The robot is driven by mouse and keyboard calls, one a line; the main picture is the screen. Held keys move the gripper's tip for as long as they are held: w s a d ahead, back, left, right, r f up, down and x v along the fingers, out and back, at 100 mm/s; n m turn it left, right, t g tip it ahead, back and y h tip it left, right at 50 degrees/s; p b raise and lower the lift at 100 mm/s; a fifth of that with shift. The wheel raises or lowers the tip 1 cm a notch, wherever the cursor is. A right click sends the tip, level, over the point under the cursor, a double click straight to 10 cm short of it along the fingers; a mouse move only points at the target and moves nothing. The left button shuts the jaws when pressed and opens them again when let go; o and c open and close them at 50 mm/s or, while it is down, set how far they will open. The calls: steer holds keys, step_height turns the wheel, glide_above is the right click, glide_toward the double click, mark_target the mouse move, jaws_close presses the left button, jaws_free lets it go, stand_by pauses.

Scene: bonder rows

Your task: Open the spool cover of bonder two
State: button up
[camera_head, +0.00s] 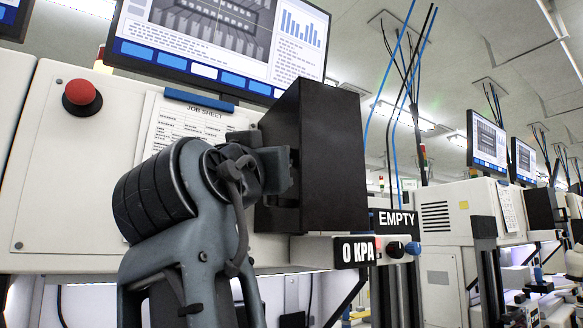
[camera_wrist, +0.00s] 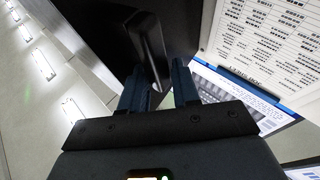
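The black spool cover (camera_head: 318,150) is a dark box on the front of the near white machine, below its monitor. No bonder number is readable. A dark bar handle (camera_wrist: 150,50) stands out from the dark cover face (camera_wrist: 95,25) in the wrist view. In the head view my gripper (camera_head: 282,172) is at the left side of the cover. My wrist hides the handle there. The cover looks closed, but its edges are partly hidden.
A red button (camera_head: 82,97) and a job sheet (camera_head: 180,125) are on the panel to the left. A "0 KPA" display (camera_head: 355,252), knobs (camera_head: 396,249) and an "EMPTY" sign (camera_head: 396,222) are below right. More machines (camera_head: 470,225) stand along the row at right.

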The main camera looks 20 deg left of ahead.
steer(key=shift+w+d+f, duration=0.2)
steer(key=shift+f, duration=0.05)
steer(key=b+v, duration=0.2)
steer(key=v, duration=0.6)
steer(key=shift+a+r, duration=0.15)
steer(key=shift+r, duration=0.15)
steer(key=shift+s, duration=0.15)
